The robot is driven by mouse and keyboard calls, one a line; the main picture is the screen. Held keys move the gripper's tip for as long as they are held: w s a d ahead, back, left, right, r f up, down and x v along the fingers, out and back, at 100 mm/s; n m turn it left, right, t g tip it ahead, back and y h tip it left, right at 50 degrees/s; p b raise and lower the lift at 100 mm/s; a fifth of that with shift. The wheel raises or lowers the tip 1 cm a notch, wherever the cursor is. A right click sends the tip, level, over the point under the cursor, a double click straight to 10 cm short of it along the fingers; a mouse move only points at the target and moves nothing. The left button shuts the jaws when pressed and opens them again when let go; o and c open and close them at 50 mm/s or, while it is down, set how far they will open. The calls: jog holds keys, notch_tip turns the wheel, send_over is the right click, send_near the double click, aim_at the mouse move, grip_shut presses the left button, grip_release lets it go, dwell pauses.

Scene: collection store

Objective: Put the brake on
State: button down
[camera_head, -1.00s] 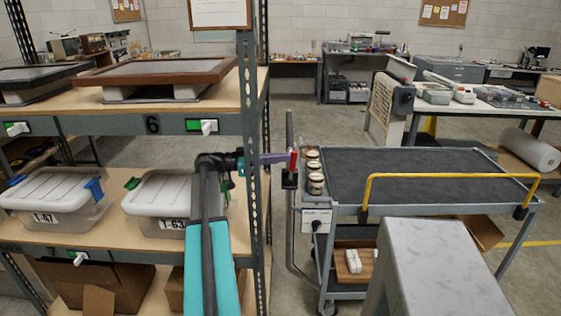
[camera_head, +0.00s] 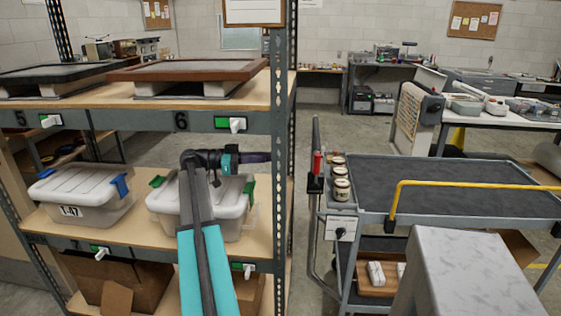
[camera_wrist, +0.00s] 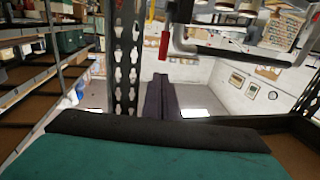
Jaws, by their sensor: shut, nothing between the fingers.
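The grey cart (camera_head: 345,208) stands right of the shelf post. A small upright lever with a red grip (camera_head: 317,163) is on the cart's handle end, above a black block (camera_head: 316,185); I take it for the brake. The red grip also shows in the wrist view (camera_wrist: 164,43), right of the shelf post. My gripper (camera_head: 268,157) is shut and empty at the shelf post, left of the red grip and apart from it. Its dark fingers show in the wrist view (camera_wrist: 160,95), pointing away from the camera.
The perforated shelf post (camera_head: 283,130) stands close to my gripper. Lidded bins (camera_head: 85,185) are on the shelf at left. Several jars (camera_head: 341,189) stand on the cart's near left corner.

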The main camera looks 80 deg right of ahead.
jog(key=shift+w+a, duration=0.15)
jog(key=shift+w, duration=0.35)
jog(key=f+p, duration=0.1)
jog(key=p, duration=0.1)
jog(key=w+f+p, duration=0.1)
jog(key=shift+w+f+p, duration=0.2)
jog(key=shift+w+p, duration=0.1)
jog(key=shift+p, duration=0.05)
dwell(0.5)
jog(key=p, duration=0.4)
send_near(317, 170)
jog(key=s+d+r, duration=0.2)
jog(key=s+r, duration=0.1)
jog(key=s, duration=0.1)
jog(key=shift+s+d, duration=0.45)
